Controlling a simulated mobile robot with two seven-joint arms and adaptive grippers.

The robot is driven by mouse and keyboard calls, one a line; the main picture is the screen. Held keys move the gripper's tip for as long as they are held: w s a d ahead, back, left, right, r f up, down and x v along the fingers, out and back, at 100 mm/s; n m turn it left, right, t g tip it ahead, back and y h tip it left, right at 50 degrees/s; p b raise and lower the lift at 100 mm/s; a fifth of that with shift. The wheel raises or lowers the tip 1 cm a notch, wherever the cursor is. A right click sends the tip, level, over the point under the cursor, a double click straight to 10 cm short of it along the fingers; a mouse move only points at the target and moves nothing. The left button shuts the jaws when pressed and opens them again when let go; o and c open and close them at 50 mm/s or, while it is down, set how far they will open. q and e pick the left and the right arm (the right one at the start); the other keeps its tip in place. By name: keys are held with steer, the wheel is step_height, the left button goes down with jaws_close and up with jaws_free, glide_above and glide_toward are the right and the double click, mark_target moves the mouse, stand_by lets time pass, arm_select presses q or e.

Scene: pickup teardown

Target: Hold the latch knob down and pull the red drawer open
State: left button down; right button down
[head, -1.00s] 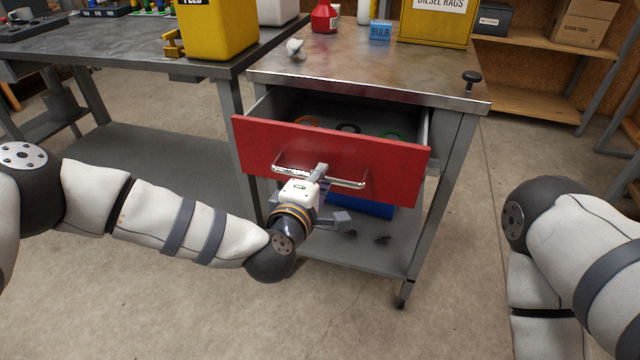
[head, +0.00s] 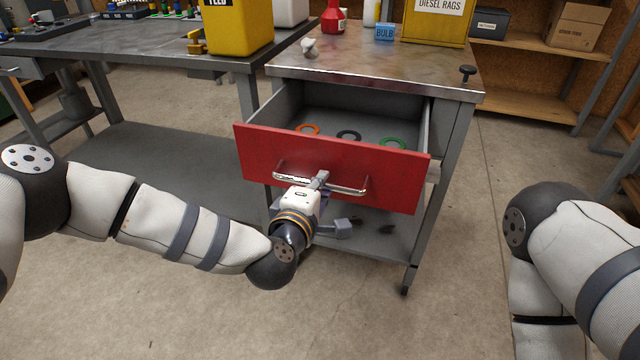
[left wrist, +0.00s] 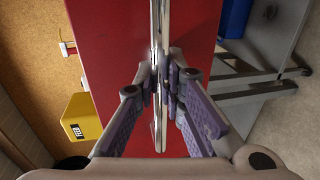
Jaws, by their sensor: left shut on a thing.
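The red drawer (head: 390,178) stands well open from the metal-topped cabinet (head: 400,65), with orange, black and green rings lying inside. My left gripper (head: 322,180) is shut on the drawer's chrome handle (head: 347,189). In the left wrist view its fingers (left wrist: 167,88) close around the handle (left wrist: 158,125) in front of the red drawer face (left wrist: 100,35). The black latch knob (head: 467,71) stands at the right edge of the cabinet top, with nothing touching it. My right arm is at the right of the head view, and its gripper is out of view.
A grey workbench (head: 130,38) stands at the left with a yellow bin (head: 238,28). A blue BULB box (head: 385,32), a red bottle (head: 333,18) and a yellow rag box (head: 437,22) stand on the cabinet top. The floor to the right is clear.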

arm_select(q)
steer(key=c, duration=1.6)
jaws_free()
steer(key=shift+c, duration=0.2)
steer(key=v, duration=1.2)
